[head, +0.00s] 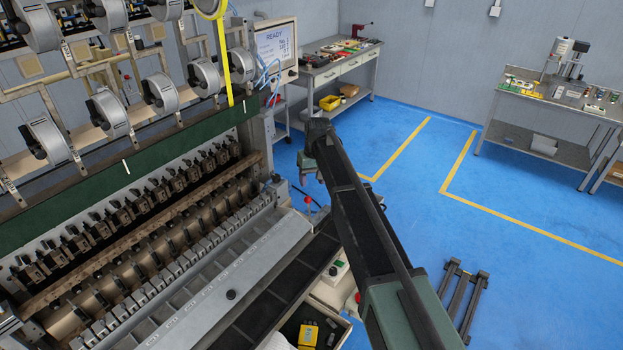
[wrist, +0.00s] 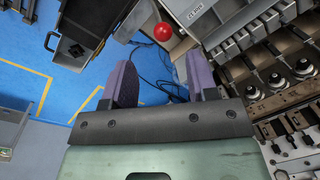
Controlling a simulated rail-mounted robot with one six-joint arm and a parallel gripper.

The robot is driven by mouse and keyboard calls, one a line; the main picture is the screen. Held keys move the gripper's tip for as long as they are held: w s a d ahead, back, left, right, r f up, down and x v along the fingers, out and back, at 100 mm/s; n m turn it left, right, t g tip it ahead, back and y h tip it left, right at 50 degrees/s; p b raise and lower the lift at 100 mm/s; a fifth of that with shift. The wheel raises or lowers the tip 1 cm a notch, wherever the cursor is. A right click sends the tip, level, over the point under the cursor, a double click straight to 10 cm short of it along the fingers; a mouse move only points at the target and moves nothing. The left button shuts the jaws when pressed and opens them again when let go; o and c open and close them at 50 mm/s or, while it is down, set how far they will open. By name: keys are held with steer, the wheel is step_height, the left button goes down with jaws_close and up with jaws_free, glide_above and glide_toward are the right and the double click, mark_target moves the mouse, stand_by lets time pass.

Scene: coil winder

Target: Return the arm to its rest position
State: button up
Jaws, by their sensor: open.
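My arm (head: 350,200) reaches from the lower right of the head view up toward the middle, beside the right end of the coil winder (head: 150,225). My gripper (wrist: 161,80) shows in the wrist view with its two purple-grey fingers spread apart and nothing between them. In the head view the arm's far end mostly hides the gripper. In the wrist view the winder's spindles and metal blocks (wrist: 275,85) lie to the right of the fingers. A red ball knob (wrist: 163,32) shows beyond the fingertips, apart from them.
A screen reading READY (head: 274,42) stands at the winder's right end. A workbench (head: 335,68) and a second bench (head: 550,100) stand at the back. A dark metal frame (head: 466,293) lies on the floor at right. Blue floor (head: 420,215) is open between.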

steer(key=shift+f, duration=0.1)
steer(key=s+d+f+m+b, duration=0.1)
steer(key=s+d+f+b, duration=0.3)
steer(key=s, duration=0.7)
steer(key=s+d+f+m+b, duration=0.1)
steer(key=s+d+f+b, duration=0.4)
steer(key=s+d, duration=0.3)
steer(key=s+d+f+m+h+b, duration=0.1)
steer(key=s+d+f+b, duration=0.3)
steer(key=s, duration=1.1)
steer(key=d+m, duration=0.1)
steer(key=d, duration=0.1)
steer(key=shift+d+f, duration=0.25)
steer(key=shift+d, duration=0.05)
